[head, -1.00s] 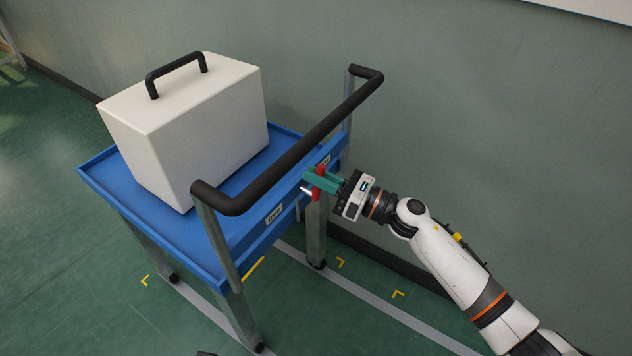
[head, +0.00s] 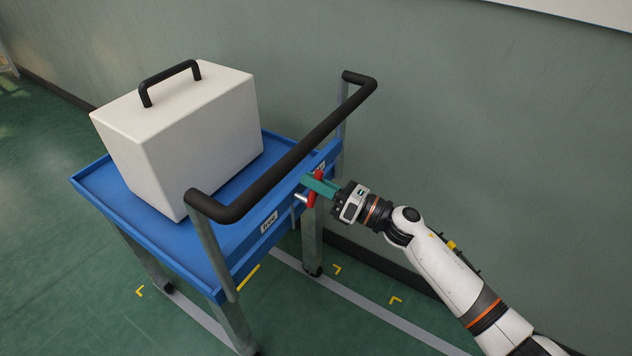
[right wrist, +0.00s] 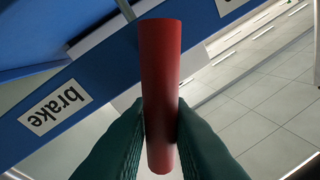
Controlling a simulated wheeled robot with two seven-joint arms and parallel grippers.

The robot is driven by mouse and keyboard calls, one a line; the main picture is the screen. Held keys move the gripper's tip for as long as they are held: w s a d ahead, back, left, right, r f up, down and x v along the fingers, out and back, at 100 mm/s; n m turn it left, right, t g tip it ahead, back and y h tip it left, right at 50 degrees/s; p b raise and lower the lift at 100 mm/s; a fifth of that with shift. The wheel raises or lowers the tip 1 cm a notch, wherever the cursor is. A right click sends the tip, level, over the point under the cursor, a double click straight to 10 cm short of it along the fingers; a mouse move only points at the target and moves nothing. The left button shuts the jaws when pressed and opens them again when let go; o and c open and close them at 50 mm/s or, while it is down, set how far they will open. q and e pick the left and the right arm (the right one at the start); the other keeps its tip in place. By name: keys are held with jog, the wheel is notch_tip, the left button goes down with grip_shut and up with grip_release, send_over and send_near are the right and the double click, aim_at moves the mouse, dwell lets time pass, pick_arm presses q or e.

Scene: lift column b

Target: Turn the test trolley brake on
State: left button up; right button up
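The trolley (head: 190,262) is blue with grey legs and a black push bar. Its red brake lever (head: 313,192) sits at the end panel below the push bar, near a silver pin. My right gripper (head: 318,185) has its teal fingers around the lever. In the right wrist view the red lever (right wrist: 160,80) stands between both fingers, which touch its sides. A "brake" label (right wrist: 54,107) shows upside down to the left there. A second label (head: 269,222) is on the panel's left part in the head view. My left gripper is not in view.
A white case (head: 190,135) with a black handle stands on the trolley top. The black push bar (head: 290,155) passes above the lever. A grey-green wall (head: 480,130) is behind. The green floor has a pale stripe and yellow corner marks.

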jog(key=o, duration=0.4)
jog(key=shift+c, duration=0.2)
jog(key=shift+d, duration=0.15)
